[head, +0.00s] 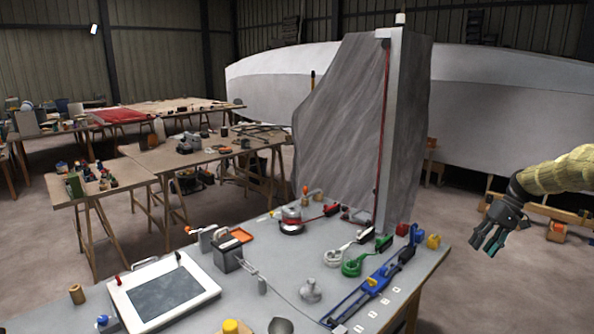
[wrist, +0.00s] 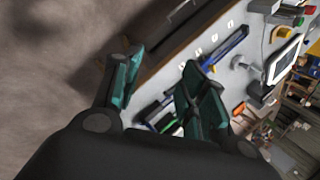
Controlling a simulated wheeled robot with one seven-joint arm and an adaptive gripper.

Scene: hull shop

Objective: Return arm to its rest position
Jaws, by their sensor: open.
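My gripper (head: 491,232) is at the right side of the head view, at the end of my arm. It hangs in the air to the right of the grey workbench (head: 425,262), apart from it. Its teal-padded fingers are spread and nothing is between them. In the wrist view my gripper (wrist: 155,85) shows open and empty too, with the bench edge and the floor behind it.
The bench holds a white-framed tablet (head: 165,291), a blue clamp-like tool (head: 372,287), a green tool (head: 366,257) and several small items. A tall grey panel (head: 345,120) stands on its far side. A pale hull (head: 490,110) lies behind.

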